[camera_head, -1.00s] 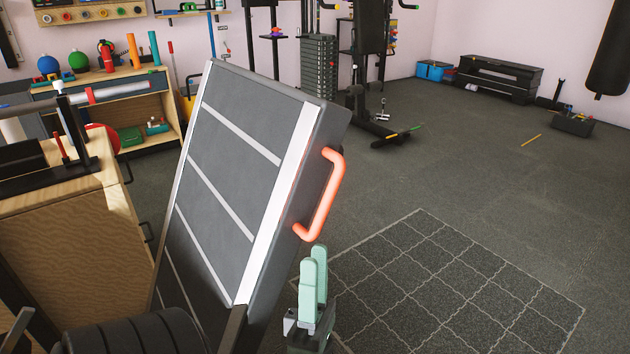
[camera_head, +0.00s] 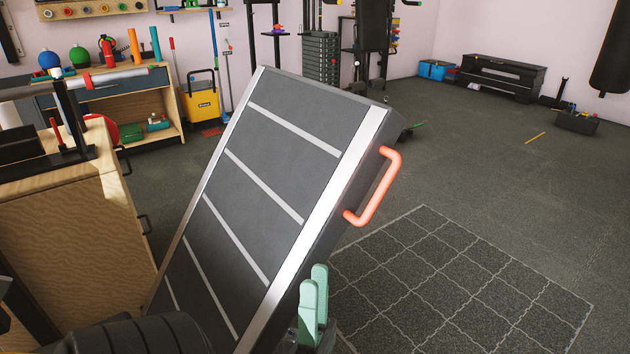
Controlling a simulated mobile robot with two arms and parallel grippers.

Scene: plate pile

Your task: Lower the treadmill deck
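The treadmill deck (camera_head: 262,190), dark grey with pale cross stripes and a silver edge rail, stands raised and tilted, its top leaning to the right. An orange-red handle (camera_head: 382,187) sticks out from its right side near the top. My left gripper (camera_head: 313,296), with pale green fingers, is at the bottom middle, below and left of the handle and apart from it. My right gripper is not in view.
A tiled floor mat (camera_head: 455,280) lies to the right of the deck, with nothing on it. A wooden cabinet (camera_head: 70,235) stands close on the left. A shelf of gym gear (camera_head: 110,88) and a weight machine (camera_head: 322,50) are at the back. The floor at right is mostly open.

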